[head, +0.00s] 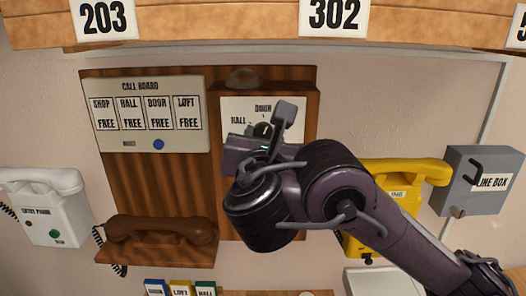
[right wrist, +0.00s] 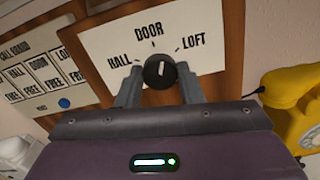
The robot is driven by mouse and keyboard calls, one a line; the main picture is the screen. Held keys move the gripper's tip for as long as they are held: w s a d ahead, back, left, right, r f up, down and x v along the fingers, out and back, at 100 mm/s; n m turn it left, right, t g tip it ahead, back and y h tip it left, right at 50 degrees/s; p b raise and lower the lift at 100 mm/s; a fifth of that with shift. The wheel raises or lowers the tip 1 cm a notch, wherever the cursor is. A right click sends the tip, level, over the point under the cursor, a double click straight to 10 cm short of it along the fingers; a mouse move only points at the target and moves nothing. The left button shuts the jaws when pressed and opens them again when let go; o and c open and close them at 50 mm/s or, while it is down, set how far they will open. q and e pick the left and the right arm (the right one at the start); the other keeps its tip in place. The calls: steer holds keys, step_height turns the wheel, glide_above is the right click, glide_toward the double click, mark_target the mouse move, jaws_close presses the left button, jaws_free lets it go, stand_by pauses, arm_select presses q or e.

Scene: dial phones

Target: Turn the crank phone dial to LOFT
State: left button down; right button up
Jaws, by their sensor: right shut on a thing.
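The dial (right wrist: 160,71) is a round black knob with a small white mark, on a white plate (right wrist: 112,42) lettered HALL, DOOR and LOFT. In the right wrist view the mark points roughly upward, nearer DOOR than HALL; its exact setting is hard to tell. My right gripper (right wrist: 159,88) is shut on the dial, one finger on each side. In the head view my right gripper (head: 268,130) covers the LOFT label and part of the dial (head: 262,130). A brown handset (head: 160,230) lies on the wooden phone's shelf. My left gripper is not in view.
A call board (head: 150,90) beside the dial shows FREE under SHOP, HALL, DOOR and LOFT. A white entry phone (head: 45,205) hangs at left. A yellow phone (head: 405,170) and grey line box (head: 480,180) are at right. A wooden shelf edge (head: 220,28) runs above.

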steer(key=m+b, duration=0.3)
steer(key=m, duration=0.1)
steer(key=shift+f+b, duration=0.2)
steer(key=shift+b, duration=0.1)
steer(key=shift+r+m+b, duration=0.1)
steer(key=shift+m+b, duration=0.9)
steer(key=shift+m, duration=0.6)
steer(key=o, duration=1)
steer(key=shift+c, duration=0.2)
steer(key=s, duration=0.7)
steer(key=shift+s+b, duration=0.4)
steer(key=shift+b, duration=0.05)
